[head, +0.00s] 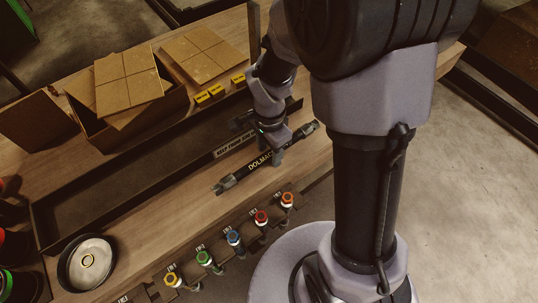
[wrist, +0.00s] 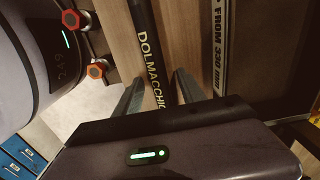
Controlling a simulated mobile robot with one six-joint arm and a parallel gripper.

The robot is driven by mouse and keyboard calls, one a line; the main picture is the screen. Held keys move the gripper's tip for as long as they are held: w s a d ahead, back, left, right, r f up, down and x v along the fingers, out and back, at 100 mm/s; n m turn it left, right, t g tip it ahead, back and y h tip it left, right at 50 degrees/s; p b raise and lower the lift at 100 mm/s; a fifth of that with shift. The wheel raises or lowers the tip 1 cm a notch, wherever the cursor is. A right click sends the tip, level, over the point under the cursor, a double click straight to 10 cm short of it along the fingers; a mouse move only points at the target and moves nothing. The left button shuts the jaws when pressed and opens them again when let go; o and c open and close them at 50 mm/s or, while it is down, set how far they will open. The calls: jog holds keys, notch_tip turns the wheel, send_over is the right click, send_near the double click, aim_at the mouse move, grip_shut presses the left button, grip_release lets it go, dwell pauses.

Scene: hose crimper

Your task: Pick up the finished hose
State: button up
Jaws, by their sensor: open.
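The finished hose (head: 243,173) is black with white DOLMACCHIO lettering and a metal fitting at each end. It lies diagonally on the wooden bench in front of the long dark tray. In the wrist view the hose (wrist: 150,40) runs down between my fingers. My gripper (head: 276,158) is over the hose, right of its middle, and hides part of the lettering. In the wrist view my gripper (wrist: 163,78) is open, with one finger on each side of the hose and gaps between. The dark palm hides the lower part of the hose.
A long dark tray (head: 120,195) with a length label lies behind the hose. Cardboard boxes (head: 130,80) and yellow tags (head: 216,91) stand at the back. Several coloured-cap tools (head: 234,238) line the front edge. A round dish (head: 88,262) sits at left.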

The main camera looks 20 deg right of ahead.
grip_shut()
jog(key=shift+r, duration=0.1)
dwell(1.3)
